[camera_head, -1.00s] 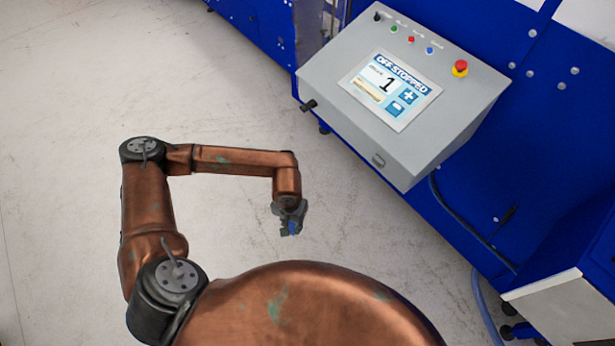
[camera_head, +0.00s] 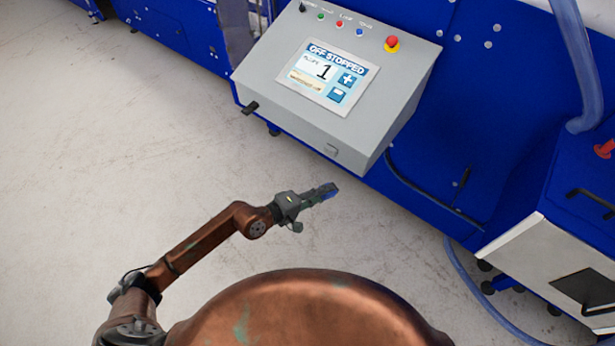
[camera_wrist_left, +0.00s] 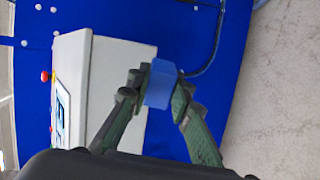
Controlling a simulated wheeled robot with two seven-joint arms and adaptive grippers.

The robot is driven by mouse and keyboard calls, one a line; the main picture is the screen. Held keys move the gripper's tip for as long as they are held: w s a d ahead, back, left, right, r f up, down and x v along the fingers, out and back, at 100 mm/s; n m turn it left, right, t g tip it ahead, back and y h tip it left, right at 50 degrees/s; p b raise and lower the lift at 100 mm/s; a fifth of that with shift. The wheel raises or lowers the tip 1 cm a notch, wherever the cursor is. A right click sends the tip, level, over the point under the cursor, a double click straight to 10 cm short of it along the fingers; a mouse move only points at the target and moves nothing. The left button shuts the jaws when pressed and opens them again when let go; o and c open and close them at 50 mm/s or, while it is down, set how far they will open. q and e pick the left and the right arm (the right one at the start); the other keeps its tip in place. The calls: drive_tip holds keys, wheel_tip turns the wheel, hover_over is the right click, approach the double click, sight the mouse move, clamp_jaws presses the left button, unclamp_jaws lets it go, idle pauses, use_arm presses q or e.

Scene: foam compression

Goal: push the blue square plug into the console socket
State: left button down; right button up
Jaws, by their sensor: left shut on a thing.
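My left gripper (camera_head: 322,194) reaches out in front of the console, below its lower front edge in the head view. It is shut on the blue square plug (camera_head: 331,190), which sits at its fingertips. In the left wrist view the blue plug (camera_wrist_left: 160,84) is clamped between the two green-grey fingers of the left gripper (camera_wrist_left: 158,88). The grey console (camera_head: 390,105) has a lit screen and stands ahead of the gripper, with a gap between them. A small socket (camera_head: 332,150) shows on its lower front face. My right gripper is not in view.
A red emergency button (camera_head: 392,43) and small coloured buttons sit on the console top. A dark handle (camera_head: 250,108) sticks out at its left. Blue machine panels (camera_head: 480,110) stand behind, and a white-fronted unit (camera_head: 540,250) stands at right. The floor at left is clear.

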use_arm(q)
drive_tip(key=w+a+r+n+t+y, duration=0.1)
drive_tip(key=w+a+r+n+t, duration=0.1)
drive_tip(key=w+a+n+t, duration=0.3)
drive_tip(key=shift+m+t, duration=0.6)
drive_tip(key=b+x, duration=0.1)
drive_tip(key=x, duration=0.5)
drive_tip(key=shift+w+a+f, duration=0.1)
drive_tip(key=shift+a, duration=0.1)
drive_tip(key=shift+w+d, duration=0.1)
drive_tip(key=shift+b+x, duration=0.3)
drive_tip(key=shift+x, duration=0.6)
idle(0.5)
drive_tip(key=c, duration=1.8)
unclamp_jaws()
drive_tip(key=shift+w, duration=0.1)
drive_tip(key=shift+o, duration=0.7)
